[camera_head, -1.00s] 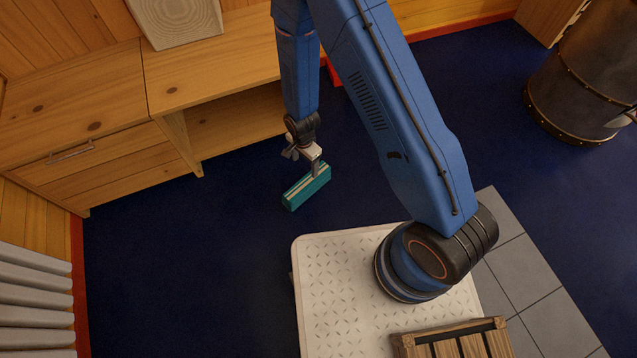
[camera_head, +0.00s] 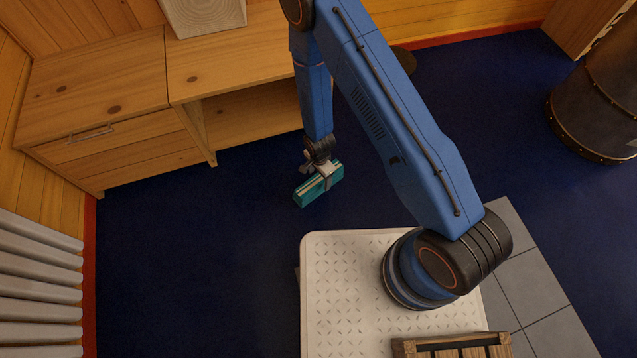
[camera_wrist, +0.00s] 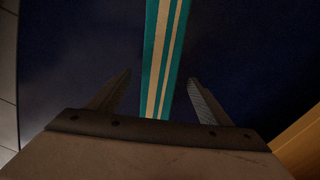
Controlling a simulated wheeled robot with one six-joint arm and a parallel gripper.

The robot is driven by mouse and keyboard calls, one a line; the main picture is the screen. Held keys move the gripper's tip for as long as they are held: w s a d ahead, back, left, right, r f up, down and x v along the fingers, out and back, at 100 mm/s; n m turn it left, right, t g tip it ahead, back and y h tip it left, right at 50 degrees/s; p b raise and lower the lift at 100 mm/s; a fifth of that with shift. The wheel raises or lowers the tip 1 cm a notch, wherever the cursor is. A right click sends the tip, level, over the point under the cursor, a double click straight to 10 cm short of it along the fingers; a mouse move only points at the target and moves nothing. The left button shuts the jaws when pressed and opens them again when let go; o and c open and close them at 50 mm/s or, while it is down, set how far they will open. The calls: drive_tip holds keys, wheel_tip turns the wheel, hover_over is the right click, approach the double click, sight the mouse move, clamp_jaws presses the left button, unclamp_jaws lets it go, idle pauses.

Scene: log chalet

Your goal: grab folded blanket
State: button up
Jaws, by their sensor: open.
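The folded blanket (camera_head: 309,192) is a small teal block with pale stripes on the dark blue floor in the head view. In the wrist view the blanket (camera_wrist: 162,62) runs as a striped teal band between the two fingers. My gripper (camera_head: 328,183) is at the blanket's upper right part in the head view, and its fingers (camera_wrist: 158,98) stand apart on either side with dark gaps to the blanket. The gripper is open. Whether the fingertips reach down beside the blanket's sides is hard to tell.
A wooden desk with a drawer cabinet (camera_head: 120,140) stands behind and to the left. A white ribbed radiator (camera_head: 40,290) is at the lower left. A dark metal stove (camera_head: 598,105) stands at the right on the floor. Blue floor around the blanket is clear.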

drive_tip(key=shift+a+f, duration=0.15)
drive_tip(key=shift+f, duration=1.5)
drive_tip(key=shift+a+f, duration=0.1)
drive_tip(key=shift+f, duration=1.55)
drive_tip(key=shift+c, duration=0.6)
drive_tip(key=c, duration=1.1)
